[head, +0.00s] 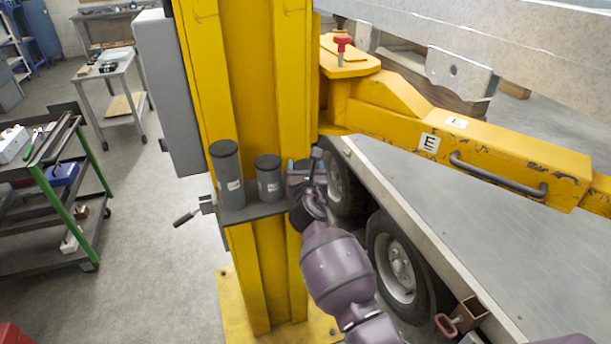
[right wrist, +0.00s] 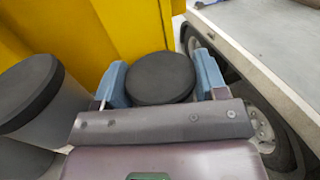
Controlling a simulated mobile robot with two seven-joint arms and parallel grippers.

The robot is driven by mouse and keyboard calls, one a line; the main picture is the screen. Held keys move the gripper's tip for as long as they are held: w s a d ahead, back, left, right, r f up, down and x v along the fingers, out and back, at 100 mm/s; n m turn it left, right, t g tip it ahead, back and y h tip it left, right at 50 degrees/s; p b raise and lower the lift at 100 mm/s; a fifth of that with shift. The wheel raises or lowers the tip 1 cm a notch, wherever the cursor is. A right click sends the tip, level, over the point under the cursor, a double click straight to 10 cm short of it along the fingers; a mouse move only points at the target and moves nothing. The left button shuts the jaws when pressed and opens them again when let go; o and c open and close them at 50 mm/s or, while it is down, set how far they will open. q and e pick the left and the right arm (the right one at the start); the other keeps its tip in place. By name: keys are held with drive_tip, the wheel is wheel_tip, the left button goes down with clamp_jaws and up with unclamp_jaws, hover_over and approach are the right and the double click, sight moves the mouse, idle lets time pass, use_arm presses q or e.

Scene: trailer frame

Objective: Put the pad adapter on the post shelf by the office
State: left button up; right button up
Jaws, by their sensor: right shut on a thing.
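The post shelf (head: 252,211) is a dark plate on the yellow post. Two grey cylinders with dark tops stand upright on it, a tall one (head: 228,175) at the left and a shorter one (head: 269,180) beside it. My right gripper (head: 304,178) is at the shelf's right end. It is shut on the pad adapter, whose round black top (right wrist: 160,78) sits between the blue fingers in the right wrist view. The gripper hides most of the adapter in the head view, and I cannot tell whether its base touches the shelf. My left gripper is not in view.
The yellow post (head: 258,90) rises behind the shelf, with a yellow lift arm (head: 490,145) reaching right. A trailer deck (head: 500,220) with wheels (head: 397,268) lies at the right. A tool cart (head: 50,225) stands at the left; floor between is clear.

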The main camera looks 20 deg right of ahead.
drive_tip(key=shift+f, duration=0.55)
drive_tip(key=o, duration=1.2)
drive_tip(key=shift+o, duration=0.2)
drive_tip(key=shift+s+r, duration=0.1)
drive_tip(key=v, duration=1.2)
drive_tip(key=s+d+f+m+g+y, duration=0.2)
drive_tip(key=s+d+f+m, duration=0.3)
drive_tip(key=s+f+m, duration=0.4)
drive_tip(key=s+d+f+m+g+y, duration=0.2)
drive_tip(key=s+d+f+m, duration=0.3)
drive_tip(key=s+f+m, duration=0.5)
drive_tip(key=shift+s+m+g+p, duration=0.4)
drive_tip(key=shift+s+m+g, duration=0.4)
drive_tip(key=shift+s+m, duration=4.25)
drive_tip(key=w+m, duration=0.3)
drive_tip(key=shift+d+f, duration=0.1)
